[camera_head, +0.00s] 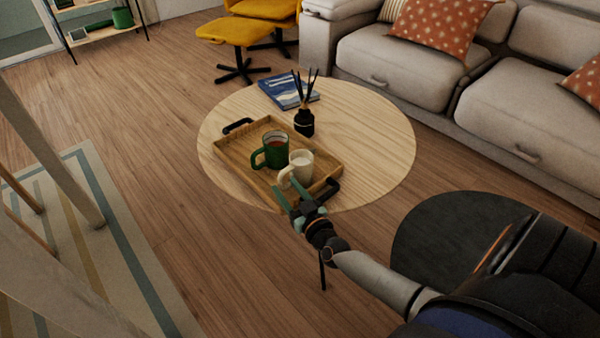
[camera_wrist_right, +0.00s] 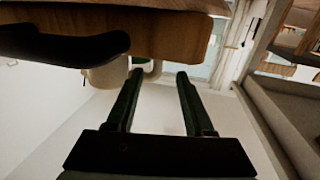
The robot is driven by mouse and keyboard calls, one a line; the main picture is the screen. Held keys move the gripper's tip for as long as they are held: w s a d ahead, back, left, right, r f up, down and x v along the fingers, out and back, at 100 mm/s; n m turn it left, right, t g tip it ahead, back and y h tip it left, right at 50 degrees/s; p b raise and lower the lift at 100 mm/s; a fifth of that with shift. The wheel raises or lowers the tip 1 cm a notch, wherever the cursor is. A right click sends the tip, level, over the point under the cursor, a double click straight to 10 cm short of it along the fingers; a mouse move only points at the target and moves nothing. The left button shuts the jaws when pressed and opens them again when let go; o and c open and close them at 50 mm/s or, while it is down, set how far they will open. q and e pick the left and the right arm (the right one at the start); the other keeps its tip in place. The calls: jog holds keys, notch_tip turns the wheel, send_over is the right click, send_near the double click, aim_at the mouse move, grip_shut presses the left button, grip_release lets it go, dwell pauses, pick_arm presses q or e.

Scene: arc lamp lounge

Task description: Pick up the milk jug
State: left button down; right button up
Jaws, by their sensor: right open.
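The cream milk jug (camera_head: 301,164) stands upright in the wooden tray (camera_head: 235,167), near its front right end, beside a green mug (camera_head: 276,149). Its handle faces left and toward me. My right gripper (camera_head: 290,194) is open and empty at the tray's near edge, just in front of the jug. In the right wrist view, part of the jug (camera_wrist_right: 105,74) and its handle show beyond the open fingers (camera_wrist_right: 159,75), partly hidden by the tray (camera_wrist_right: 170,35) and its dark handle. The handle does not appear to be between the fingers. My left gripper is not in view.
The round wooden table (camera_head: 375,135) also holds a black reed diffuser (camera_head: 304,122) and a blue book (camera_head: 288,90). The tray's dark handle (camera_head: 327,192) is close to my right gripper. A dark round table (camera_head: 445,240) stands at the right, and a sofa (camera_head: 400,70) behind.

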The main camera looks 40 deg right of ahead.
aim_at(282, 180)
jog(key=w+b, duration=0.1)
jog(key=w, duration=0.3)
jog(key=shift+d+f+b, duration=0.2)
jog(key=shift+d+b, duration=0.15)
jog(key=shift+d, duration=0.05)
jog(key=shift+w, duration=0.3)
jog(key=shift+r, duration=0.1)
grip_shut()
dwell(0.6)
